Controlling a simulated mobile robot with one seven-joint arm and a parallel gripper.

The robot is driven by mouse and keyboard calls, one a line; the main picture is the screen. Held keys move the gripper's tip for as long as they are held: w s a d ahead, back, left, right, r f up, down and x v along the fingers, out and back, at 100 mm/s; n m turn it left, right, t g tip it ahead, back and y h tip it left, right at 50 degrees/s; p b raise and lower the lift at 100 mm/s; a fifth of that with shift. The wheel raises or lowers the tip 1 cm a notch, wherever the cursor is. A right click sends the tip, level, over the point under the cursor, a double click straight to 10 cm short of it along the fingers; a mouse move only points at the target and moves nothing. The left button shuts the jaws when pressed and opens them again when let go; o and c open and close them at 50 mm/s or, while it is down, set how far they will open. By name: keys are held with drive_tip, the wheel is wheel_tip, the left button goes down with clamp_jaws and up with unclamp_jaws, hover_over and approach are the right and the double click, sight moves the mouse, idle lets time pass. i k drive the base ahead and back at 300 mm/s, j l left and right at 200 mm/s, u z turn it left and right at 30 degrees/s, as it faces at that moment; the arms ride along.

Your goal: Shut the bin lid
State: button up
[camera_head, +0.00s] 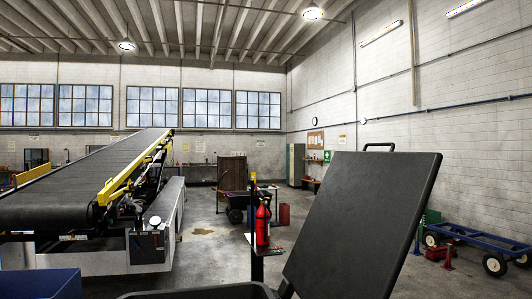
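The bin lid (362,222) is a large dark grey panel at the lower right of the head view. It stands open, tilted up and back, with a bar handle (379,146) at its top edge. The bin (200,293) shows only as a dark rim along the bottom edge, left of the lid's lower end. The rest of the bin is below the picture. My gripper is not in view.
A belt loader (90,185) with a yellow rail fills the left. A blue container (40,284) is at the lower left. A red fire extinguisher (262,222) stands behind the bin. A blue cart (480,240) is at the right. Open floor (205,255) lies in the middle.

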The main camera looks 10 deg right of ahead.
sight(355, 238)
drive_tip(key=i+l+u, duration=0.1)
drive_tip(key=l, duration=0.55)
drive_tip(key=i+l+u, duration=0.15)
drive_tip(key=l, duration=0.55)
drive_tip(key=i+l+u, duration=0.1)
drive_tip(key=i+l, duration=0.15)
drive_tip(key=l, duration=0.45)
drive_tip(key=i+l+u, duration=0.15)
drive_tip(key=l, duration=0.55)
drive_tip(key=l+u, duration=0.1)
drive_tip(key=l, duration=0.6)
drive_tip(key=i+l+u, duration=0.1)
drive_tip(key=l, duration=0.25)
drive_tip(key=i+l, duration=0.25)
drive_tip(key=l, duration=0.15)
drive_tip(key=i, duration=0.3)
drive_tip(key=l+z, duration=0.15)
drive_tip(key=l, duration=0.15)
drive_tip(key=i+l+z, duration=0.1)
drive_tip(key=l, duration=0.2)
